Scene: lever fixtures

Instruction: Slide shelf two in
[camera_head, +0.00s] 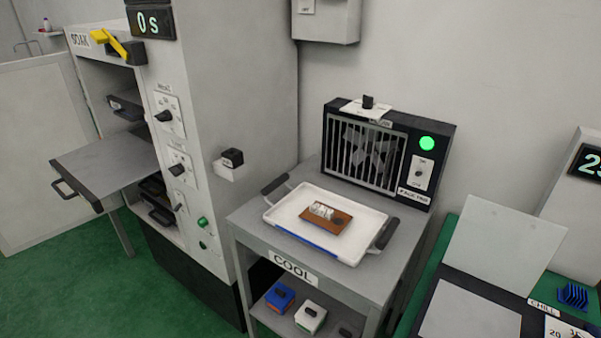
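The tall grey cabinet labelled SOAK (225,110) stands at the left with its door (45,150) swung open to the left. One grey shelf (110,165) sticks well out of the cabinet, with a black front edge and a dark handle (63,188) at its left end. Another dark handle (125,107) sits above it inside the cabinet, and more dark handles (157,205) sit below it. The shelves carry no readable numbers, so I cannot tell which is shelf two. Neither of my grippers is in view.
A white tray (285,220) with a brown item lies on the COOL table (240,212), before a black fan unit (388,150). The CHILL station (470,312) stands at the right. Green floor (60,270) is free below the extended shelf.

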